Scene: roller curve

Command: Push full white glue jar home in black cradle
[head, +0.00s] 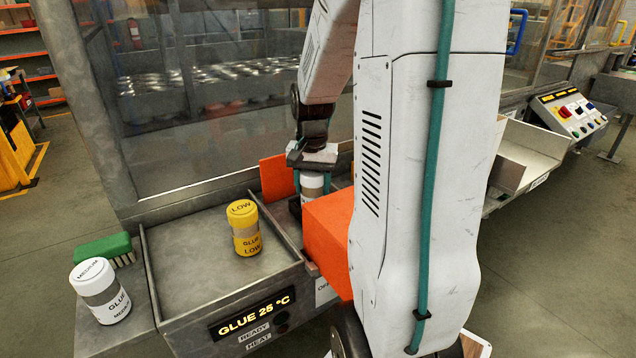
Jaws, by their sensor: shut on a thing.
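My gripper (312,178) points down at the middle of the head view, its teal fingers shut on a white jar (312,182). Only the upper part of this jar shows, and it looks upright. I cannot tell whether the jar touches anything below.
A second orange panel (274,178) stands behind left of the jar. A yellow LOW glue jar (245,238) stands in the metal tray (185,262) marked GLUE 25 °C. A white MEDIUM jar (100,290) and a green brush (103,248) sit at the left. Clear guarding rises behind.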

